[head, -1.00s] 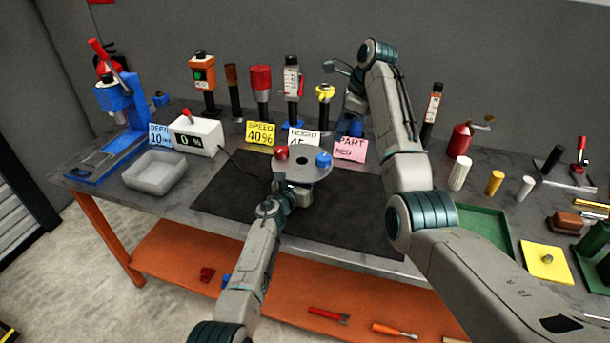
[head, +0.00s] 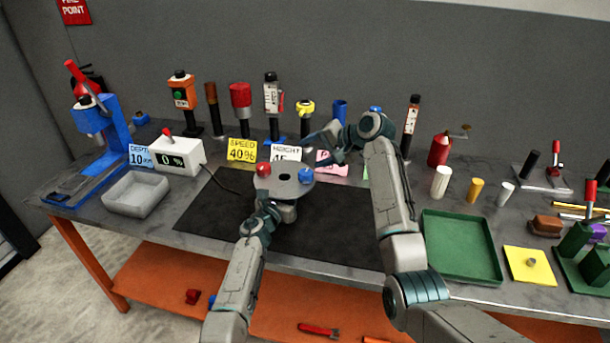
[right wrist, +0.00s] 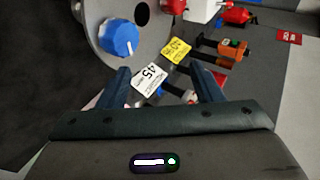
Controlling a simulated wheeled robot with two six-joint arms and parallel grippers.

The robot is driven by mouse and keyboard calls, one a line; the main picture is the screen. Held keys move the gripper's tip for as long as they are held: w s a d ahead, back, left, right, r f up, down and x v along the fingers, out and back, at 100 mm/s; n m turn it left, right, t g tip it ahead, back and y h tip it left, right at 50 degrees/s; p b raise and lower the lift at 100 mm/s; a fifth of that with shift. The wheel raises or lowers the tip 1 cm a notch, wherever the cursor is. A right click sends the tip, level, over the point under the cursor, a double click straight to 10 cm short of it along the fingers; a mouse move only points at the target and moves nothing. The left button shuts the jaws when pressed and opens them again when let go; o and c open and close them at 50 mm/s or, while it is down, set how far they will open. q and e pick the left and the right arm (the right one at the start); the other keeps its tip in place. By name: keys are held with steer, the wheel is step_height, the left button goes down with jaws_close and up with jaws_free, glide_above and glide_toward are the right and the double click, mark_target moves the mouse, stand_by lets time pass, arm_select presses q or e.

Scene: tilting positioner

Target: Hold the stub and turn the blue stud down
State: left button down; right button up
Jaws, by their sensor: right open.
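The positioner's grey disc (head: 285,184) sits over the dark mat, with a red stud (head: 263,169) at its left and a blue stud (head: 305,175) at its right. A stub below the disc is mostly hidden by my left gripper (head: 270,211), which is close against it; its jaws do not show clearly. My right gripper (head: 322,140) is open and empty, above and behind the disc. In the right wrist view, the blue stud (right wrist: 118,38) with a white mark lies at the upper left, outside and beyond the open fingers (right wrist: 162,80).
A yellow speed card (head: 242,150), a white height card (head: 286,152) and a partly hidden pink card (head: 328,160) stand behind the disc. Several upright tools line the back. A green tray (head: 460,245) is at right and a grey bin (head: 136,193) at left.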

steer(key=s+f+n+t, duration=0.1)
steer(key=n, duration=0.1)
steer(key=s+d+f+n+t+y, duration=0.1)
steer(key=n, duration=0.2)
steer(key=s+f+n+t+y, duration=0.1)
steer(key=f+n, duration=0.1)
steer(key=shift+s+d, duration=0.25)
steer(key=shift+s, duration=0.1)
steer(key=n+t+y, duration=0.1)
steer(key=n+t, duration=0.3)
steer(key=n, duration=0.3)
glide_toward(311, 178)
steer(key=x, duration=1.2)
steer(key=shift+w+a, duration=0.1)
steer(key=shift+w, duration=0.05)
